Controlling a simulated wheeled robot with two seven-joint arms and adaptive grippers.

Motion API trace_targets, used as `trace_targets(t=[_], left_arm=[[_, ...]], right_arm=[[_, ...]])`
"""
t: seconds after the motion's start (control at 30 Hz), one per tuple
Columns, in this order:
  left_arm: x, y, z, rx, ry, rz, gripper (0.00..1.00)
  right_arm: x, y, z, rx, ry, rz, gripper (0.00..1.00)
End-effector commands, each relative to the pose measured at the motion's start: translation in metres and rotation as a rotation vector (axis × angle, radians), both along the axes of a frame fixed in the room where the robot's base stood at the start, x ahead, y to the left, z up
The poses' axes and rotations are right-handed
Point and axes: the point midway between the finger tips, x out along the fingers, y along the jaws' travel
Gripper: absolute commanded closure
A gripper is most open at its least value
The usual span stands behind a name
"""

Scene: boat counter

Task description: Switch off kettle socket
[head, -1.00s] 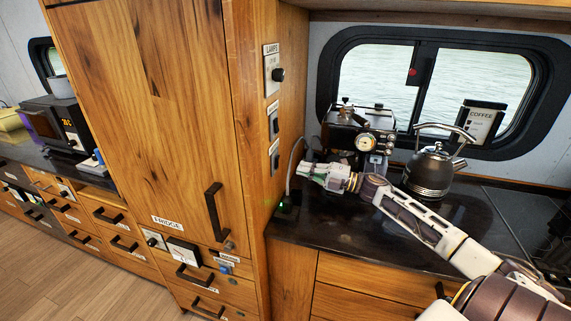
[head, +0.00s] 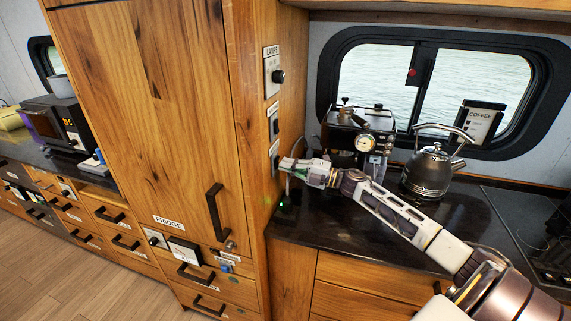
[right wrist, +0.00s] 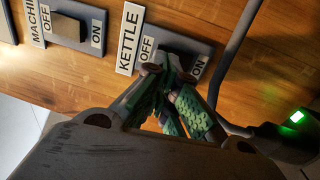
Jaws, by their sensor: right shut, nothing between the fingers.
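The kettle socket switch (right wrist: 204,62) is a grey plate with a dark rocker, beside a KETTLE label (right wrist: 130,38), with OFF on the left and ON on the right in the right wrist view. In the head view its plate (head: 274,155) is the lowest on the cabinet's side wall. My right gripper (right wrist: 172,66) is shut and empty, its green-padded fingertips at the rocker and covering part of it. I cannot tell whether they touch or which way the rocker is tipped. In the head view the right gripper (head: 284,164) reaches the wall. My left gripper is not in view.
The MACHINE switch (right wrist: 68,28) sits beside the kettle switch. A black plug with a lit green light (right wrist: 296,116) and its cable are close to my gripper. A coffee machine (head: 358,135) and a steel kettle (head: 430,172) stand on the dark counter (head: 320,225).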

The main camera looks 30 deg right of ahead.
Motion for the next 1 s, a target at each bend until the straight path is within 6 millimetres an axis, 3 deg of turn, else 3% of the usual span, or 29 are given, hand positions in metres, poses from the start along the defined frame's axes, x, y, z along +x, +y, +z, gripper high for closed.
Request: trace_targets(t=[1.0], left_arm=[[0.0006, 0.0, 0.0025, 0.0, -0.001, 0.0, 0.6]], right_arm=[[0.0107, 0.009, 0.0036, 0.0, 0.0, 0.0, 1.0]])
